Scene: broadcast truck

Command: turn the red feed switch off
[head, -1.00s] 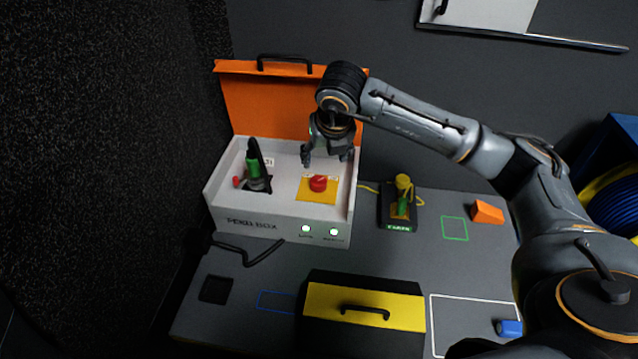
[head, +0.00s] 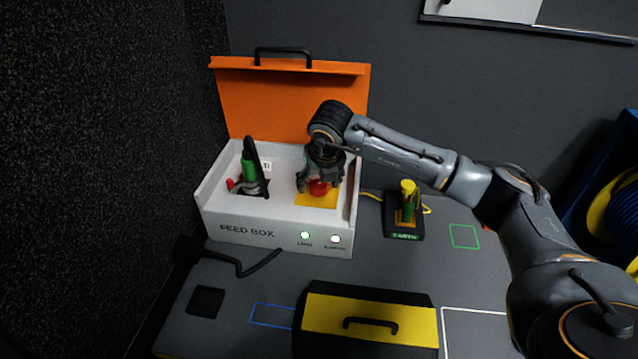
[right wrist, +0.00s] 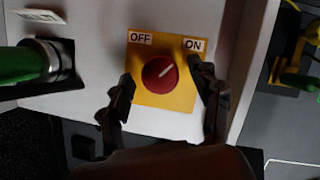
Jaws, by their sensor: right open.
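The red feed switch (head: 319,188) is a round knob on a yellow plate (head: 309,200) inside the white feed box (head: 275,243). In the right wrist view the red knob (right wrist: 160,74) has a white pointer line aimed up and right, toward the ON label (right wrist: 193,45). The OFF label (right wrist: 140,38) is at the plate's upper left. My right gripper (head: 320,186) is over the switch, fingers down. In the right wrist view its open fingers (right wrist: 164,88) stand on either side of the knob, apart from it. My left gripper is not in view.
A green connector (head: 249,170) with a red lever stands left of the switch in the box. The box's orange lid (head: 290,98) is open behind. A yellow-green earth connector (head: 408,205) stands to the right. A yellow-topped case (head: 368,316) lies in front. Both lamps (head: 305,236) glow.

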